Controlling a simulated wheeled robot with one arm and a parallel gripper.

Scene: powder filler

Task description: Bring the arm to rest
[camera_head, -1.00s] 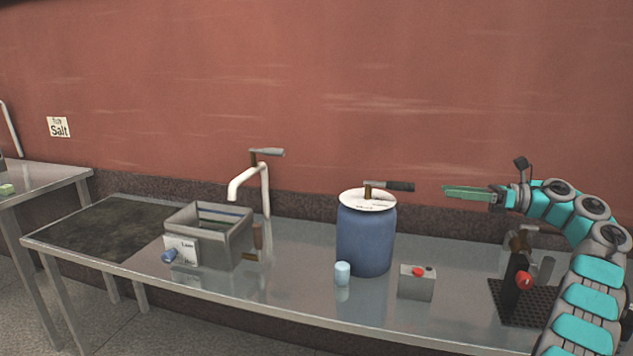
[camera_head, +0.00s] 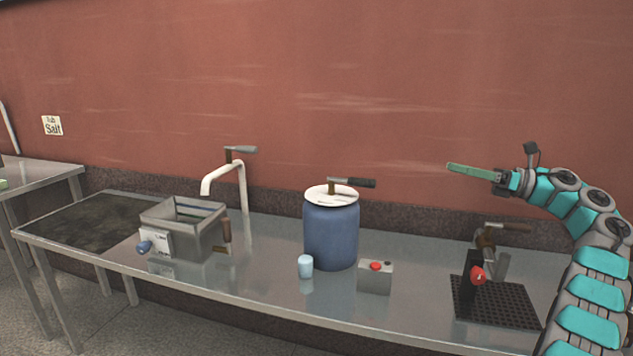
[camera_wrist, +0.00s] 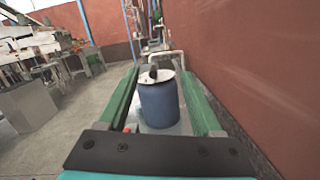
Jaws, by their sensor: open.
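My gripper (camera_head: 473,172) has long green fingers and is raised above the right part of the steel bench, pointing left. It is clear of the bench and touches nothing. In the wrist view the two fingers of my gripper (camera_wrist: 160,98) stand wide apart with nothing held. The blue drum (camera_wrist: 159,100) shows between them, some way beyond. My teal and grey arm (camera_head: 590,265) curves up along the right edge of the head view.
The steel bench (camera_head: 265,284) holds a grey open bin (camera_head: 187,238), the blue drum (camera_head: 331,235) with a white lid, a light blue cup (camera_head: 305,266), a red-button box (camera_head: 375,277) and a black perforated base (camera_head: 495,300). A white tap (camera_head: 242,185) stands behind. A red wall (camera_head: 330,80) backs everything.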

